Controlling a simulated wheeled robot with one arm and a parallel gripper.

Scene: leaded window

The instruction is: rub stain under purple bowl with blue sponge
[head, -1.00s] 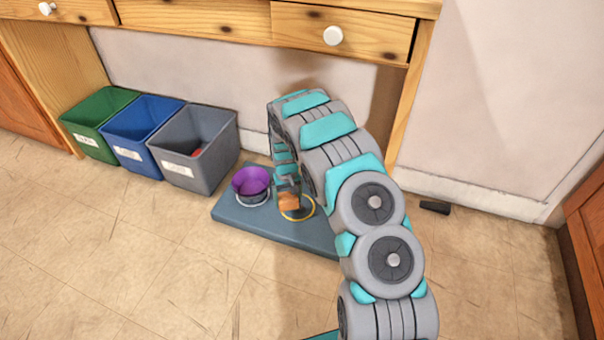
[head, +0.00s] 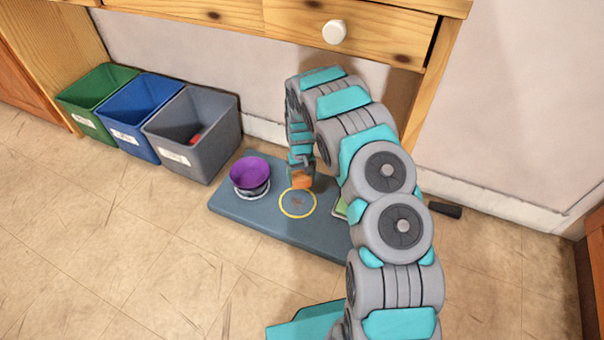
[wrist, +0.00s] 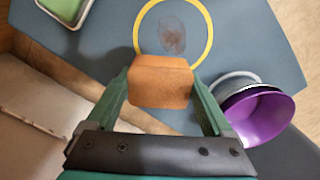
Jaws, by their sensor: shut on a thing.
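The purple bowl (head: 249,170) sits over a dark part at a white ring on the left of the blue-grey mat (head: 262,225). In the wrist view the bowl (wrist: 262,118) is at the right, tilted in the picture. A brownish stain (wrist: 172,35) shows uncovered inside a yellow ring (wrist: 140,35), right of the bowl in the head view (head: 297,204). My gripper (wrist: 161,82) is shut on an orange-brown block (wrist: 160,88). The block hangs just behind the yellow ring, beside the stain; contact with the mat cannot be told. I see no blue sponge.
Green (head: 92,118), blue (head: 133,135) and grey (head: 188,160) bins stand to the left. A wooden desk (head: 290,22) overhangs behind. The floor in front is clear.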

